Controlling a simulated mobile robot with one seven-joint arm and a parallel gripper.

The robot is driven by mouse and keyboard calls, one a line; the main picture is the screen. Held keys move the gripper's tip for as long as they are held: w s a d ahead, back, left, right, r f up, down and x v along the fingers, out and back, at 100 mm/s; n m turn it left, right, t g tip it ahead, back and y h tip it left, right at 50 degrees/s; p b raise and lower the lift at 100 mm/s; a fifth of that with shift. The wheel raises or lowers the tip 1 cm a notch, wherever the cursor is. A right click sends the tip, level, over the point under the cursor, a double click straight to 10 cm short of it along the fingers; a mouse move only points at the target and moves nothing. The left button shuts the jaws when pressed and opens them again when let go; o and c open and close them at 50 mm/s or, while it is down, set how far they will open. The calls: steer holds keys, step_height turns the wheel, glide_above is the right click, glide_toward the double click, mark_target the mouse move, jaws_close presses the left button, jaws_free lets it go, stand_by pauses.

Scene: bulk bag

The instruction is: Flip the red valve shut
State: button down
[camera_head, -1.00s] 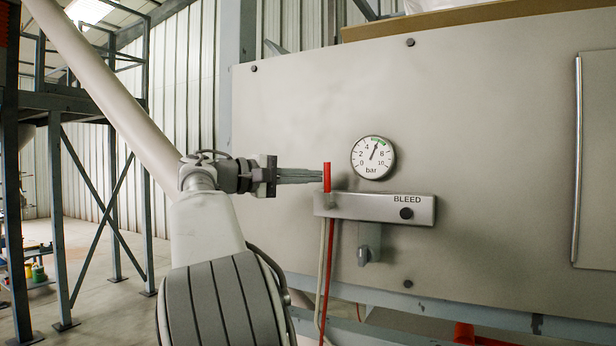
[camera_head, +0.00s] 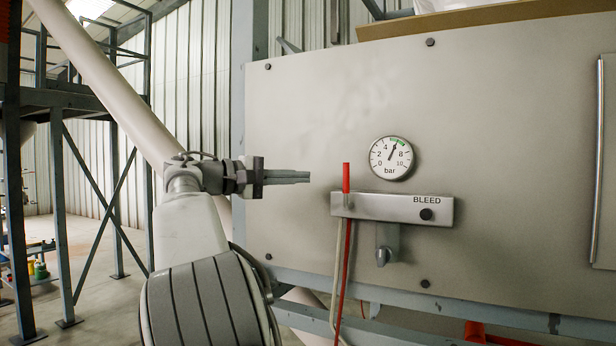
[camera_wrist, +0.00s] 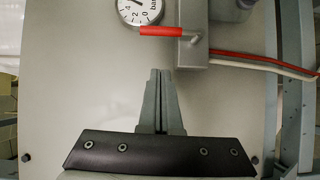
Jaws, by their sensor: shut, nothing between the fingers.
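The red valve handle (camera_head: 346,178) stands upright at the left end of the grey metal block marked BLEED (camera_head: 395,207). In the wrist view the red handle (camera_wrist: 162,31) lies across the picture, with a bent metal stem at its right end. My gripper (camera_head: 309,177) is shut and empty. It points right toward the handle at about the handle's height, with a clear gap between them. In the wrist view the closed fingers (camera_wrist: 160,72) end below the handle in the picture, not touching it.
A round pressure gauge (camera_head: 392,158) sits on the large grey panel (camera_head: 500,130) above the block. A red hose (camera_head: 344,270) and a pale hose hang from the block's left end. A grey fitting (camera_head: 387,245) is under the block.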

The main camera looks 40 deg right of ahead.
steer(key=w+a, duration=0.1)
steer(key=a, duration=0.6)
stand_by(0.4)
steer(key=s+f+n+t+y, duration=0.3)
steer(key=s+f+t+y, duration=0.3)
steer(key=f, duration=0.6)
steer(key=s+a+f+t+y, duration=0.3)
steer(key=s+a+f+y, duration=0.8)
steer(key=s+a+f, duration=0.8)
steer(key=a+f, duration=0.2)
steer(key=a, duration=0.2)
steer(key=shift+s+f, duration=0.15)
steer(key=shift+s, duration=0.15)
steer(key=shift+d+m, duration=0.2)
steer(key=shift+m, duration=0.1)
